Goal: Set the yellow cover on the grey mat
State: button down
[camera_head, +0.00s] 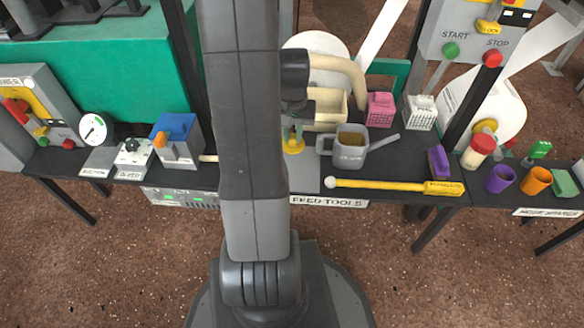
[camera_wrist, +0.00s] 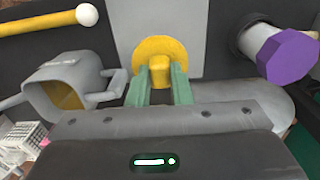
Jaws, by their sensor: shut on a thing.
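The yellow cover (camera_head: 293,147) is a round disc with a knob on top. My gripper (camera_head: 292,132) is shut on that knob, and the green fingers show on both sides of it in the wrist view (camera_wrist: 160,72). The disc (camera_wrist: 152,47) overlaps the grey mat (camera_wrist: 190,20) in the wrist view. The mat also shows beside my arm in the head view (camera_head: 307,175), where my arm hides part of it. I cannot tell whether the disc touches the mat or hangs just above it.
A grey watering can (camera_head: 350,150) stands close on the right. A yellow rod with a white ball end (camera_head: 385,185) lies along the table front. A purple-ended grey object (camera_wrist: 288,55) lies on the cover's other side. A beige pipe (camera_head: 335,65) and bin are behind.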

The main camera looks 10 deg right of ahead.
notch_tip(320, 180, down, 9)
jog(key=b, duration=0.3)
jog(key=shift+f, duration=0.15)
jog(key=shift+f+b, duration=0.15)
jog(key=shift+b, duration=0.2)
jog(key=c, duration=1.3)
grip_release()
notch_tip(320, 180, up, 12)
jog(key=p, duration=0.5)
jog(key=shift+r, duration=0.2)
